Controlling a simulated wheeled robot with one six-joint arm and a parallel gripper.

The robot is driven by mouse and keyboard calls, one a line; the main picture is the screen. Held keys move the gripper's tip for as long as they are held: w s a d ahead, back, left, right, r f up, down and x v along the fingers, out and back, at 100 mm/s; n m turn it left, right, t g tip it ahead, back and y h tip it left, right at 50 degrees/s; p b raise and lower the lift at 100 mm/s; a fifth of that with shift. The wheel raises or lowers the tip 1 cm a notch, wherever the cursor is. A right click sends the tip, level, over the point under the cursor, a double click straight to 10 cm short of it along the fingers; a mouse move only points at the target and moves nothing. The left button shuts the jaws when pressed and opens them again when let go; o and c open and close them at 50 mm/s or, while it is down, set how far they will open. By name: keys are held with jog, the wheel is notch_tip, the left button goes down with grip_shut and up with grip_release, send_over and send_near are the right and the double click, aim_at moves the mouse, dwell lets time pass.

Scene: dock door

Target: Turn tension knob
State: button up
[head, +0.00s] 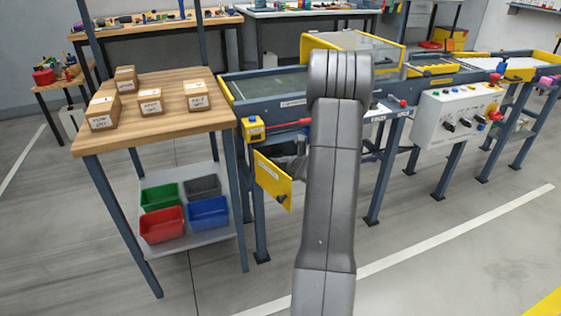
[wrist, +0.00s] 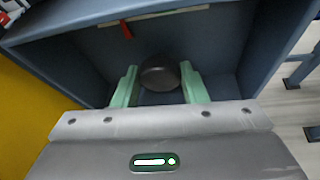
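The tension knob (wrist: 160,73) is a dark round knob inside a blue-grey recess in the wrist view. My gripper (wrist: 160,80) has pale green fingers, one on each side of the knob. Both fingertips appear to touch its sides, so the gripper looks shut on it. In the head view my grey arm covers the gripper and the knob. A yellow panel (head: 272,180) hangs tilted beside my arm, below the conveyor's near end.
The conveyor frame (head: 285,105) runs behind my arm, with a grey control box (head: 455,118) to the right. A wooden table (head: 150,95) with several cardboard boxes stands at left, above coloured bins on a shelf. A red tab (wrist: 126,30) hangs above the knob. Floor in front is clear.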

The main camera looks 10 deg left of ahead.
jog(key=shift+p, duration=0.3)
jog(key=m+p, duration=0.1)
jog(key=m+y+p, duration=0.1)
jog(key=shift+w+d+r+g+p, duration=0.1)
jog(key=shift+r+g+p, duration=0.05)
jog(key=shift+g+p, duration=0.15)
jog(key=m+p, duration=0.1)
jog(key=m+y+p, duration=0.2)
jog(key=shift+d+f+m, duration=0.1)
jog(key=shift+f+m, duration=0.15)
jog(key=shift+m, duration=0.15)
jog(key=m+y, duration=0.1)
jog(key=m, duration=0.1)
jog(key=m+y+p, duration=0.1)
jog(key=shift+f+m, duration=0.2)
jog(key=shift+m, duration=0.2)
jog(key=m+y, duration=0.1)
jog(key=m, duration=0.2)
jog(key=shift+f+m+t+y, duration=0.1)
jog(key=shift+m+t+y, duration=0.3)
jog(key=shift+m, duration=0.3)
jog(key=o, duration=1)
jog(key=shift+c, duration=0.2)
